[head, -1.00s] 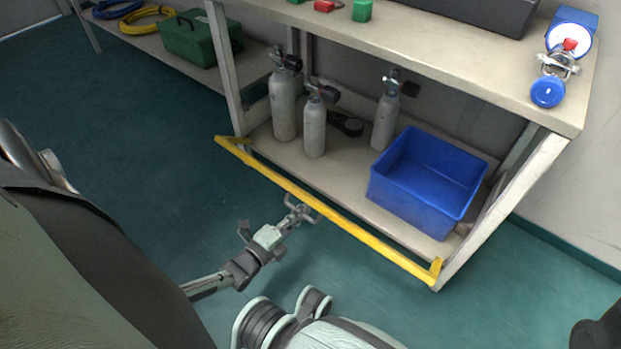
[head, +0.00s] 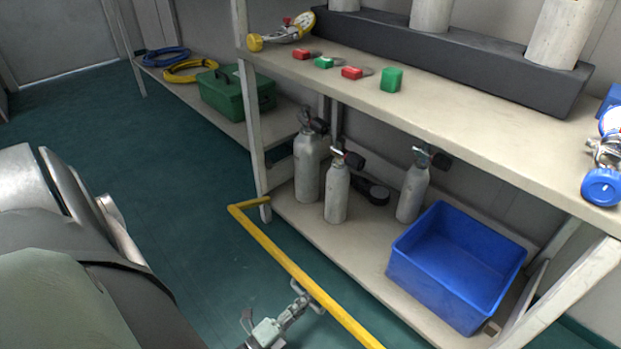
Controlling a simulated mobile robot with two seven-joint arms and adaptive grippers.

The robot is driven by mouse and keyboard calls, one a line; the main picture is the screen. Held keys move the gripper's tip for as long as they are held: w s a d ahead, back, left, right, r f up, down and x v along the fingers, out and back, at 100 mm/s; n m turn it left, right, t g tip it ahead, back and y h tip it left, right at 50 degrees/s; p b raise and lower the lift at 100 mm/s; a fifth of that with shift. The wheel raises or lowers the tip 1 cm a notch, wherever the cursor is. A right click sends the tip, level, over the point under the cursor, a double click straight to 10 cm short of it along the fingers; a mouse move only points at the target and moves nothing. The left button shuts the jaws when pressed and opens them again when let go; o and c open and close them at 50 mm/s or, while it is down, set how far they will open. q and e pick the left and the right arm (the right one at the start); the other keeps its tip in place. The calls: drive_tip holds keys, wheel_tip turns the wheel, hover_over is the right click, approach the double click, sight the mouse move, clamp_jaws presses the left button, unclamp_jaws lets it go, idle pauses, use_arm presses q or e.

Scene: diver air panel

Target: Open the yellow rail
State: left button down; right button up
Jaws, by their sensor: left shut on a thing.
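The yellow rail (head: 273,247) runs along the front of the lower shelf, standing a little out from it. Its left end bends back toward the shelf's front left post. Its right part runs out of the bottom of the head view. My left gripper (head: 308,298) is at the rail's middle stretch, its fingers shut on the bar. The forearm behind it is cut off at the bottom edge. My right gripper is not in view.
The lower shelf (head: 300,222) holds grey cylinders (head: 337,197) and a blue crate (head: 445,272). The upper worktop (head: 470,128) carries red and green blocks and gauges. A green toolbox (head: 232,95) and coiled hoses stand at the back left.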

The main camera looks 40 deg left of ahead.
use_arm(q)
drive_tip(key=shift+s, duration=0.2)
drive_tip(key=c, duration=1.7)
unclamp_jaws()
drive_tip(key=shift+a, duration=0.1)
drive_tip(key=shift+o, duration=0.5)
drive_tip(key=shift+w, duration=0.1)
drive_tip(key=v, duration=0.7)
drive_tip(key=shift+s, duration=0.3)
drive_tip(key=shift+f, duration=0.1)
drive_tip(key=shift+c, duration=0.4)
